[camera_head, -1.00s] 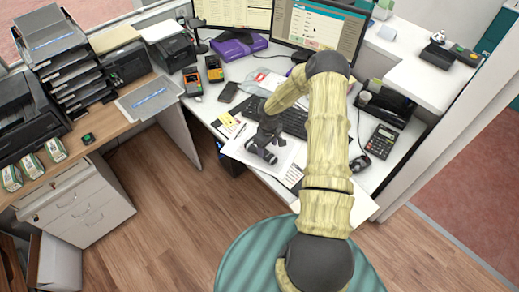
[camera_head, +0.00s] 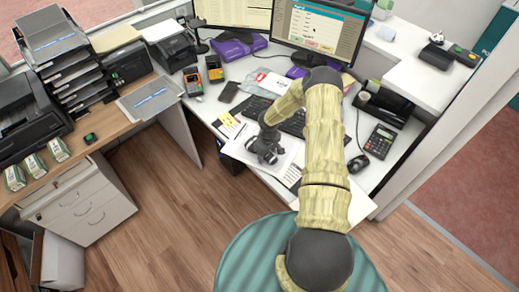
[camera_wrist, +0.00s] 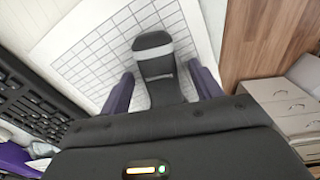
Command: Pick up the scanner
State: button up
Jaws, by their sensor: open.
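A black object with a grey band, which I take to be the scanner (camera_wrist: 153,60), lies on a sheet with a printed grid in the wrist view. My gripper (camera_wrist: 165,88) is open, with one purple finger on each side of the scanner and gaps between. The palm hides the scanner's near end. In the head view my gripper (camera_head: 264,148) is low over the white paper near the desk's front edge. There it and the scanner merge into one dark shape, so I cannot tell them apart or tell their contact.
A mouse (camera_head: 358,164) and calculator (camera_head: 381,141) are to the right. A teal round seat (camera_head: 245,265) stands in front.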

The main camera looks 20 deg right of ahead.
jog(key=c, duration=1.2)
jog(key=shift+r, duration=0.1)
notch_tip(320, 180, up, 10)
jog(key=shift+f+b, duration=0.1)
jog(key=shift+b, duration=1.05)
